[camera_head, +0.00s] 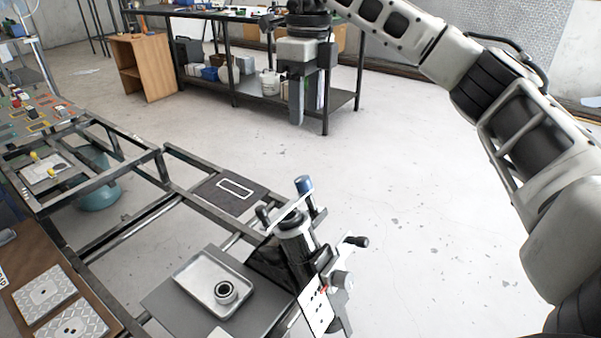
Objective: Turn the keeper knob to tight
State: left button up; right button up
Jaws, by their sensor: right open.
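A spring-compressor fixture (294,245) stands at the lower middle, at the edge of the frame bench. It has a dark upright cylinder, a blue-topped knob (304,185) at its top, a black-ended handle (356,241) on the right and a pale round knob (341,280) low on its right side. I cannot tell for sure which one is the keeper knob. A white marked plate (318,307) is on its front. My right gripper (309,98) points down, open and empty, well above and apart from the fixture. My left gripper is out of view.
A metal tray (195,284) with a dark ring (225,292) lies left of the fixture. A dark pad (208,192) with a white outline lies behind it. Patterned plates (50,290) lie lower left. A loaded workbench (345,98) stands behind. The floor to the right is clear.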

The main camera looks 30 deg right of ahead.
aim_at(302, 178)
jog(key=f, duration=0.9)
jog(key=f+p, duration=0.1)
jog(key=f, duration=0.4)
jog(key=shift+s+a, duration=0.2)
jog(key=shift+a, duration=0.2)
jog(key=c, duration=1)
